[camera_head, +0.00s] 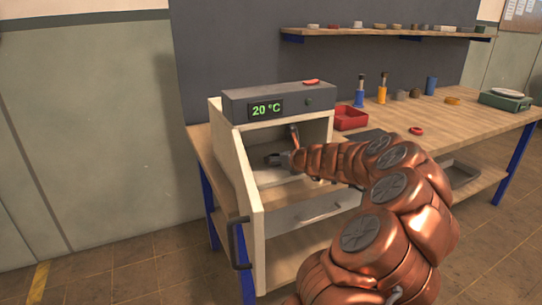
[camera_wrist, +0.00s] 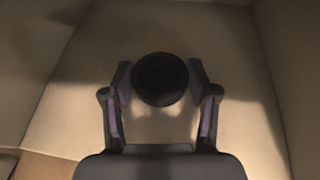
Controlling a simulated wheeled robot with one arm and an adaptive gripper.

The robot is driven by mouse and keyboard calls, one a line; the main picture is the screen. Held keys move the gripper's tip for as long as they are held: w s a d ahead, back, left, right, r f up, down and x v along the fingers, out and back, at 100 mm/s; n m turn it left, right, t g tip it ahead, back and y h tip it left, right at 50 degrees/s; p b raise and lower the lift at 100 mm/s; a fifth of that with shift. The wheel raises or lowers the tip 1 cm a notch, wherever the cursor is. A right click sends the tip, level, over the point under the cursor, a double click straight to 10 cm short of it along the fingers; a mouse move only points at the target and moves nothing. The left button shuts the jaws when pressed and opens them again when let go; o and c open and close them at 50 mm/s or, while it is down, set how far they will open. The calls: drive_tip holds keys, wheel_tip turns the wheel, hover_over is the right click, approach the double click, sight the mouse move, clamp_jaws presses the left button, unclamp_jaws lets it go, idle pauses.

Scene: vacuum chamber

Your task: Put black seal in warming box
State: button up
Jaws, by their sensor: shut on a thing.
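The warming box (camera_head: 226,115) stands on the left end of the workbench, with a dark top panel reading 20 °C. Its door (camera_head: 240,180) is open, swung toward the front left. My gripper (camera_head: 274,158) reaches inside the box. In the wrist view my gripper (camera_wrist: 160,88) is shut on the black seal (camera_wrist: 160,76), a round dark piece between the two fingers. The pale box interior (camera_wrist: 160,30) surrounds it. Whether the seal touches the box floor I cannot tell. The seal is hard to make out in the head view.
A red bin (camera_head: 350,118) stands just right of the box. Blue and yellow bottles, a red ring (camera_head: 416,131) and a green scale (camera_head: 505,100) are further right on the workbench (camera_head: 455,118). A shelf (camera_head: 390,32) with small parts hangs behind. The door handle (camera_head: 238,245) sticks out in front.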

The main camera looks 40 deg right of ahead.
sight(271, 155)
drive_tip(key=shift+w+d, duration=0.2)
drive_tip(key=shift+w, duration=0.75)
drive_tip(key=shift+w+d, duration=0.15)
drive_tip(key=shift+w, duration=0.75)
drive_tip(key=shift+w+f+b, duration=0.2)
drive_tip(key=shift+f+b, duration=0.15)
drive_tip(key=shift+r, duration=0.1)
drive_tip(key=o, duration=0.8)
drive_tip(key=shift+s, duration=0.1)
drive_tip(key=shift+o, duration=0.2)
